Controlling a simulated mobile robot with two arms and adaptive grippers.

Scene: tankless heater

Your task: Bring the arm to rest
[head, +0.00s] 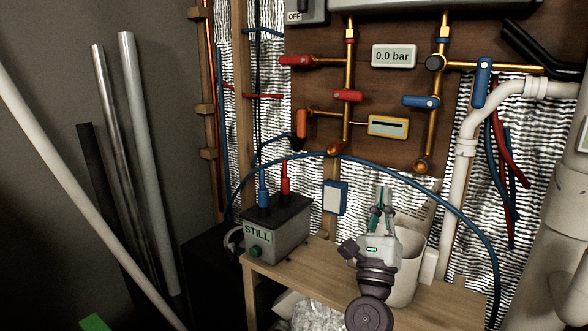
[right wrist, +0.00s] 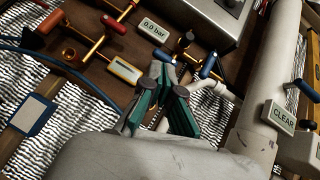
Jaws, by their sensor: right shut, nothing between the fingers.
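My right gripper (head: 383,195) is raised above the small wooden table in the head view, in front of the striped insulation and below the pipe board. Its fingers point up and are shut with nothing between them. In the right wrist view the gripper (right wrist: 167,83) shows its green-sided fingers against the pipe board, apart from the pipes. A white bucket (head: 411,262) stands on the table behind my right wrist, partly hidden by it. My left gripper is in neither view.
A blue hose (head: 462,205) arches across the workspace. Copper pipes with red and blue valves and a gauge reading 0.0 bar (head: 394,56) are on the board.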

